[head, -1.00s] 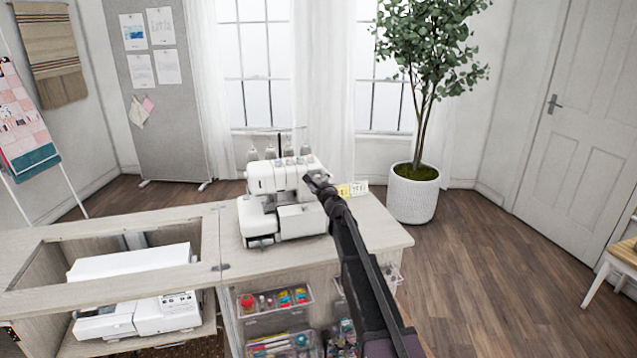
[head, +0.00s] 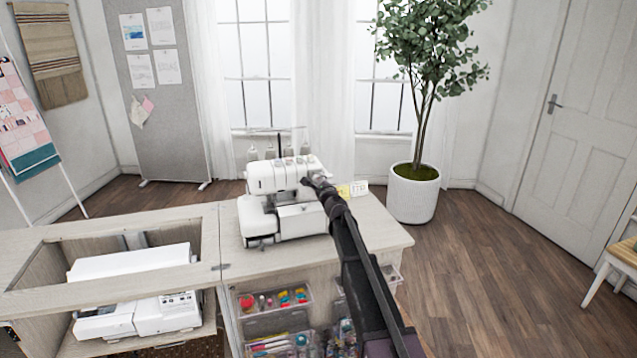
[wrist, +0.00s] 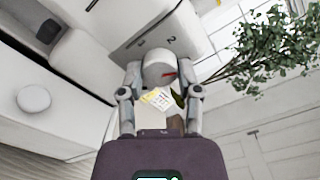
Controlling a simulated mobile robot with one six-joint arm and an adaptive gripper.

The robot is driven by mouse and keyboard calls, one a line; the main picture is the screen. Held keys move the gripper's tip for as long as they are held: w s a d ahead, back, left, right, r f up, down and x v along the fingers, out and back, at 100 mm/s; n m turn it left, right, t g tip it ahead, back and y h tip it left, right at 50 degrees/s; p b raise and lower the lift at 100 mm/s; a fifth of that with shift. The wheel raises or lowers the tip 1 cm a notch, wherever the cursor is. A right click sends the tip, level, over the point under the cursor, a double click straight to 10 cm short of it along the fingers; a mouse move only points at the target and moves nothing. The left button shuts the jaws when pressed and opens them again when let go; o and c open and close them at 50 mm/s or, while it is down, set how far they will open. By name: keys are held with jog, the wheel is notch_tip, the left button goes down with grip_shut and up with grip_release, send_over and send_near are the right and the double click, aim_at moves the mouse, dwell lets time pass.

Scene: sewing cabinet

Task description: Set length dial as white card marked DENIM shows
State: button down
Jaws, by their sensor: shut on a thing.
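The white sewing machine (head: 285,205) stands on the cabinet top. In the wrist view, its pale round dial (wrist: 157,68) carries a red mark on the right side of its face. A "2" and short dark lines are printed on the machine panel (wrist: 190,35) beside the dial. My gripper (wrist: 160,72) is shut on the dial, one finger on each side; in the head view my gripper (head: 312,183) is at the machine's right side. A white card (head: 360,188) stands beside a yellow one (head: 344,190) right of the machine; their writing is too small to read.
The cabinet top (head: 390,238) is clear at the right end. An open well on the left holds another white machine (head: 140,315) below. Clear bins of sewing supplies (head: 275,300) sit under the top. A potted tree (head: 412,195) stands behind on the right.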

jog(key=n, duration=0.4)
jog(key=shift+w+n, duration=0.1)
jog(key=shift+n, duration=0.3)
jog(key=n, duration=0.5)
jog(key=shift+n, duration=0.3)
jog(key=shift+c, duration=1.5)
grip_release()
jog(key=shift+s, duration=0.2)
jog(key=v, duration=1.1)
jog(key=shift+s, duration=0.35)
jog(key=shift+d, duration=0.15)
